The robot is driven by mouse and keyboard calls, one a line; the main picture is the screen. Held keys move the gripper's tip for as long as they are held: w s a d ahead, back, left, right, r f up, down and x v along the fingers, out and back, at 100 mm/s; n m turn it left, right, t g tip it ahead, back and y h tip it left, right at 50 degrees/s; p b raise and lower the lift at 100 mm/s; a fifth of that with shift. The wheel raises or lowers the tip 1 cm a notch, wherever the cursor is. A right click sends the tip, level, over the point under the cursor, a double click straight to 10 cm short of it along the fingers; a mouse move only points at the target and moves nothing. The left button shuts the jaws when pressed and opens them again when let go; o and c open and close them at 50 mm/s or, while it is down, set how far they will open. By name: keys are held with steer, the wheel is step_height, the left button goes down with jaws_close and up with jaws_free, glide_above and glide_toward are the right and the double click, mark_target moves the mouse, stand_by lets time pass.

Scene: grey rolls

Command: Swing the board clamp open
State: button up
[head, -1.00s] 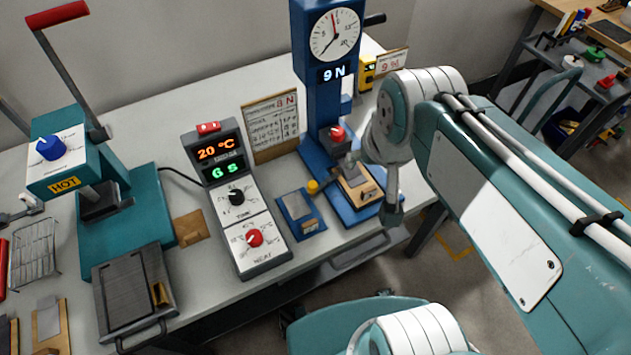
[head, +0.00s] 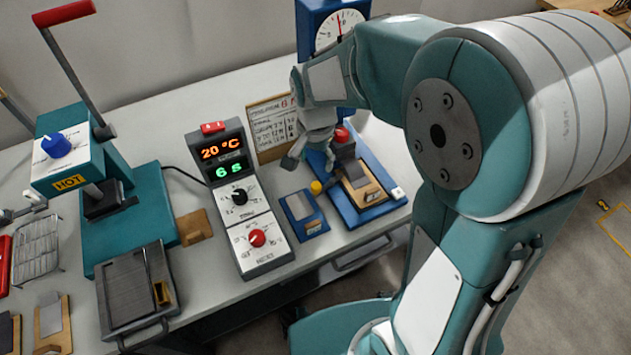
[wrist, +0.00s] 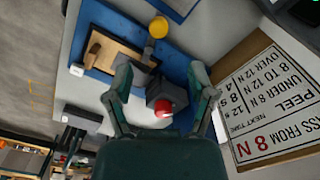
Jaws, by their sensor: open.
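The peel tester's blue base (head: 372,213) holds a wooden board piece (head: 365,195) with a grey strip on it. A yellow ball knob (head: 316,187) sits at the base's left edge on a short lever, which looks like the board clamp. In the wrist view the yellow knob (wrist: 158,27) lies beyond my fingertips, and the lever runs to the wooden board (wrist: 118,48). My gripper (head: 308,166) is open and empty, above and behind the yellow knob. In the wrist view a grey block with a red knob (wrist: 163,108) shows between my fingers (wrist: 160,68). My arm hides part of the tester's column.
A card sign (head: 270,128) stands just behind my gripper. The control box (head: 240,200) and a small blue plate (head: 304,214) are to the left. The teal hot press (head: 125,215) is farther left. The bench's front edge is near the tester base.

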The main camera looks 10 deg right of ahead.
mark_target(316, 185)
step_height(316, 185, down, 9)
steer(key=shift+f, duration=0.1)
stand_by(0.3)
jaws_close()
